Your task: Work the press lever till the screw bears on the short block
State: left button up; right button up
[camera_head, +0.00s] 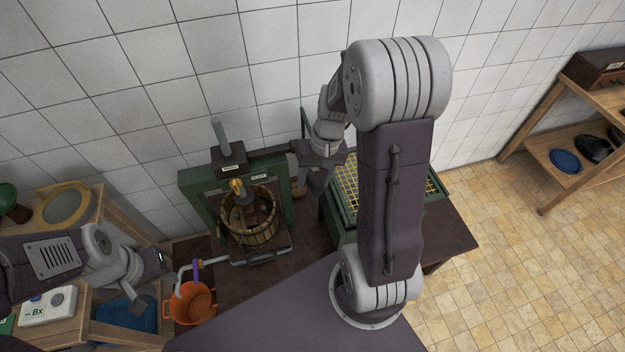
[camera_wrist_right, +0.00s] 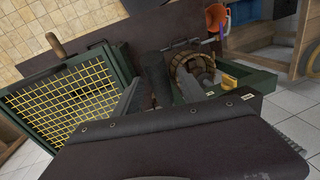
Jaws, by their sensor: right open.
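The green-framed press (camera_head: 197,190) stands on the dark bench against the tiled wall. Its wooden slatted basket (camera_head: 250,232) sits under the dark screw (camera_head: 248,205), with a yellow part (camera_head: 237,185) at the crossbeam. A grey bar (camera_head: 221,133) rises above the press head. I cannot make out the short block or whether the screw touches it. My right gripper (camera_head: 313,186) is open and empty, beside the press on its right; its spread fingers show in the right wrist view (camera_wrist_right: 162,85). My left gripper (camera_head: 155,280) looks open, left of the orange bucket, apart from the press.
An orange bucket (camera_head: 193,303) stands by a bent grey pipe (camera_head: 183,268) in front of the press. A green frame with yellow mesh (camera_wrist_right: 70,95) lies right of the press in the head view. Wooden shelves (camera_head: 585,130) stand at far right, above open tiled floor.

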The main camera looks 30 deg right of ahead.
jog(key=shift+f, duration=0.9)
jog(key=shift+a, duration=0.1)
grip_shut()
jog(key=shift+w, duration=0.1)
dwell(0.6)
